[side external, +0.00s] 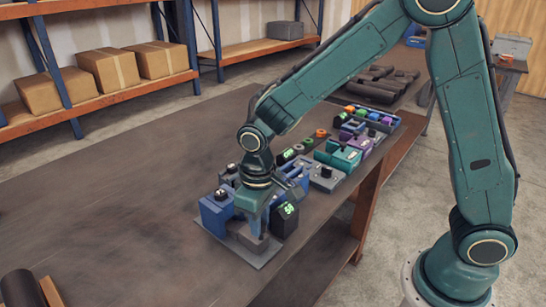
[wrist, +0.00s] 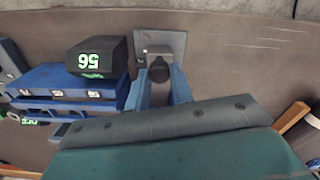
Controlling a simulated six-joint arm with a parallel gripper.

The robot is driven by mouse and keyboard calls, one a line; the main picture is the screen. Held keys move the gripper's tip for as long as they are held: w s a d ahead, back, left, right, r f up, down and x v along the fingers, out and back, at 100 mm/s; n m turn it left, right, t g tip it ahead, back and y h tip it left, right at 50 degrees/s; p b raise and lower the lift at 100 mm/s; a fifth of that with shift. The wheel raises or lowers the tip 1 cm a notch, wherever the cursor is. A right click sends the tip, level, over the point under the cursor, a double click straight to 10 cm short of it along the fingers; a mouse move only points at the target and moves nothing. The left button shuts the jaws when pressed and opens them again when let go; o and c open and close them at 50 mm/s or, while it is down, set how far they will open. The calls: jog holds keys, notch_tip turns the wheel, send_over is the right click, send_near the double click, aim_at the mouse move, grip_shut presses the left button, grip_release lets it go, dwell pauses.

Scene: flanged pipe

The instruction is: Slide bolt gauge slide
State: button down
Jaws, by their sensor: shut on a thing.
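My gripper (wrist: 161,78) points down, its two blue fingers shut on a dark rounded knob (wrist: 159,72) that appears to belong to the gauge slide. In the side external view my gripper (side external: 256,236) is low over a grey base plate (side external: 262,260), which also shows in the wrist view (wrist: 175,43). A blue block (side external: 213,216) with a dark knob on top stands to its left. A dark block (side external: 286,220) with a green display stands to its right; in the wrist view its display (wrist: 95,60) reads 56, upside down. The fingers hide part of the slide.
A blue unit with small white labels (wrist: 65,93) lies left of my gripper in the wrist view. A row of coloured fixtures (side external: 335,160) runs back along the table's right side. The brown table (side external: 110,200) is clear to the left.

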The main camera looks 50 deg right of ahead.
jog(key=shift+s, duration=0.3)
jog(key=c, duration=1.2)
grip_release()
jog(key=shift+w+r, duration=0.1)
jog(key=shift+r, duration=0.05)
jog(key=shift+r, duration=0.6)
notch_tip(320, 180, up, 12)
jog(key=shift+r, duration=0.2)
jog(key=s+d+r+m+t, duration=0.1)
jog(key=s+d+r+t, duration=0.1)
jog(key=s+d, duration=0.4)
jog(key=s+d+r+m+t, duration=0.2)
jog(key=s+d, duration=0.5)
jog(key=s, duration=0.5)
jog(key=shift+t, duration=0.8)
